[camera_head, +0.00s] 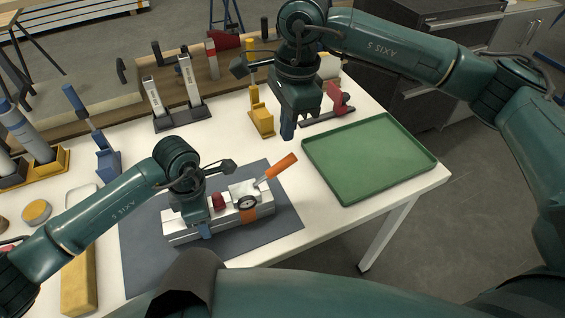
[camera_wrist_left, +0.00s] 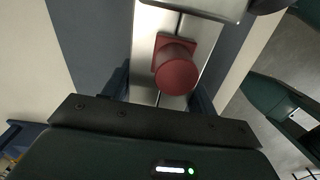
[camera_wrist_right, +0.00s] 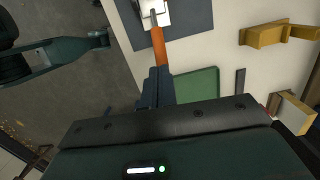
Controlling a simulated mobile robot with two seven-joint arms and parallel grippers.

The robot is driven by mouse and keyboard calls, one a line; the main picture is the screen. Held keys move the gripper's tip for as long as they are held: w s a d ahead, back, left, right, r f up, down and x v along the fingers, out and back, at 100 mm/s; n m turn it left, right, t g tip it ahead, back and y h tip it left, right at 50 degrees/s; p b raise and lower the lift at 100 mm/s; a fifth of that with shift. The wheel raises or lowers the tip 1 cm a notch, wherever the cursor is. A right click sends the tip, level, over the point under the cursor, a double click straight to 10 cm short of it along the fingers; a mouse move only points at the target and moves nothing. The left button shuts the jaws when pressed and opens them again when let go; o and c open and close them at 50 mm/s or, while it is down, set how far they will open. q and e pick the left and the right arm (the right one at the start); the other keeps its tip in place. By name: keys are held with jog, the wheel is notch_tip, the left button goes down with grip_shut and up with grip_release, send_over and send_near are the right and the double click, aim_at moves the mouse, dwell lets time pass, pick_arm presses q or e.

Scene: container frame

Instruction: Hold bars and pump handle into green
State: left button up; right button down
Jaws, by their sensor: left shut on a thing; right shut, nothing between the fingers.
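The white bars (camera_head: 180,236) lie together on a dark mat, with a red knob (camera_head: 218,201), a round dial gauge (camera_head: 246,202), an orange band around them and a pump lever with an orange handle (camera_head: 280,167) tilted up to the right. My left gripper (camera_head: 204,229) is shut on the bars near their left end. In the left wrist view its fingers straddle the bars (camera_wrist_left: 144,60) beside the red knob (camera_wrist_left: 175,75). My right gripper (camera_head: 288,131) is shut and empty, above the table behind the handle. The right wrist view shows the orange handle (camera_wrist_right: 159,46) just beyond its fingertips. The dial reading is too small to tell.
An empty green tray (camera_head: 368,158) lies at the table's right. A yellow holder (camera_head: 261,119) and a red clamp (camera_head: 338,101) stand near my right gripper. Blue and yellow holders stand at the left. A yellow block (camera_head: 79,280) lies at the front left.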

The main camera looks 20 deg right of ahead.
aim_at(299, 155)
jog(key=shift+f, duration=0.1)
jog(key=shift+s+a+f, duration=0.1)
jog(key=shift+a+f, duration=0.1)
jog(key=shift+f, duration=1.55)
jog(key=shift+a+f, duration=0.15)
jog(key=shift+f, duration=2.9)
jog(key=shift+d, duration=0.1)
jog(key=shift+d+r, duration=0.25)
jog(key=shift+d, duration=0.5)
jog(key=shift+d+r, duration=0.25)
jog(key=shift+d, duration=0.5)
jog(key=shift+r, duration=0.1)
notch_tip(299, 155, up, 12)
jog(key=d, duration=0.1)
jog(key=shift+w, duration=0.2)
